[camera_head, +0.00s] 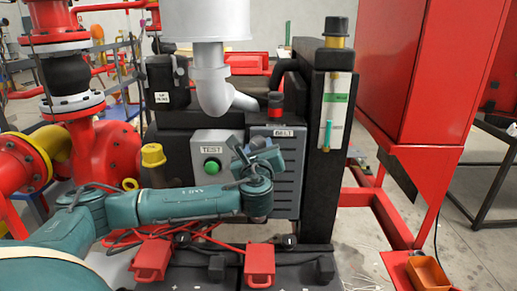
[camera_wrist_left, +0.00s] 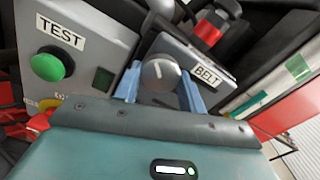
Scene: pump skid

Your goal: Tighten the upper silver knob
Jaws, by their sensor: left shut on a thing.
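In the head view my left gripper (camera_head: 262,158) is at the upper left part of the belt panel (camera_head: 288,185) and hides the knob. No second silver knob is visible. My right gripper is not in view.
A grey test box with a green button (camera_head: 212,166) stands left of the belt panel. A red-and-black knob (camera_head: 275,104) is above it. A grey pipe (camera_head: 212,85) hangs overhead. A red cabinet (camera_head: 415,70) stands right.

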